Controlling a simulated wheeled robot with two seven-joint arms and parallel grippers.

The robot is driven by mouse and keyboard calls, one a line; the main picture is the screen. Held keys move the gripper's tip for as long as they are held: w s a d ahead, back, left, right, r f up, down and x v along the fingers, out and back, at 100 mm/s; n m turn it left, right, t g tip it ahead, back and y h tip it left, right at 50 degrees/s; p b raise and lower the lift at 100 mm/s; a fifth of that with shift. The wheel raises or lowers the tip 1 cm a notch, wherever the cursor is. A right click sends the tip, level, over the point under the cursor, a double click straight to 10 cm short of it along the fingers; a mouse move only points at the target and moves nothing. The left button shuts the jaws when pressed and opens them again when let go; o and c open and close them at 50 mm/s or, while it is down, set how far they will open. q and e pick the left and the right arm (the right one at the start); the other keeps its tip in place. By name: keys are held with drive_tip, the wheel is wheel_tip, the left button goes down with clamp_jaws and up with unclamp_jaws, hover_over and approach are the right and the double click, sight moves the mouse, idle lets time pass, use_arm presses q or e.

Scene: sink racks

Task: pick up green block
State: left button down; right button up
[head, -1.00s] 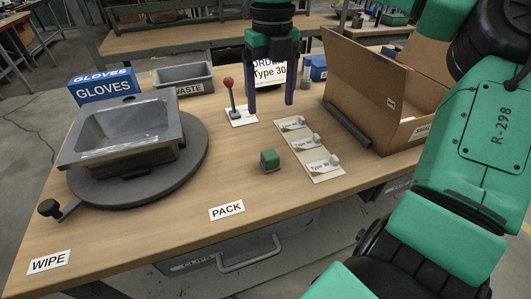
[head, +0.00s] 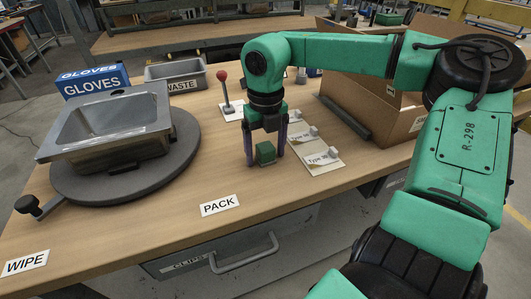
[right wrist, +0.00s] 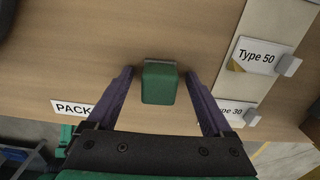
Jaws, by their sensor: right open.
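The green block (head: 266,153) sits on the wooden table, left of the white card strip. It also shows in the right wrist view (right wrist: 160,82), between and slightly beyond the fingertips. My right gripper (head: 264,160) points down over the block, its two purple fingers open on either side of it. In the right wrist view the open fingers (right wrist: 158,75) have a gap to the block on both sides. The block appears to rest on the table. My left gripper is not in view.
A metal sink on a round turntable (head: 180,165) stands at left. A red-knobbed lever (head: 222,77) stands behind the gripper. The card strip (head: 318,160) with small clips and a cardboard box (head: 395,125) are at right. The table front near the PACK label (head: 220,205) is clear.

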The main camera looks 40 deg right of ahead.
sight(265, 146)
drive_tip(key=shift+r, duration=0.1)
clamp_jaws()
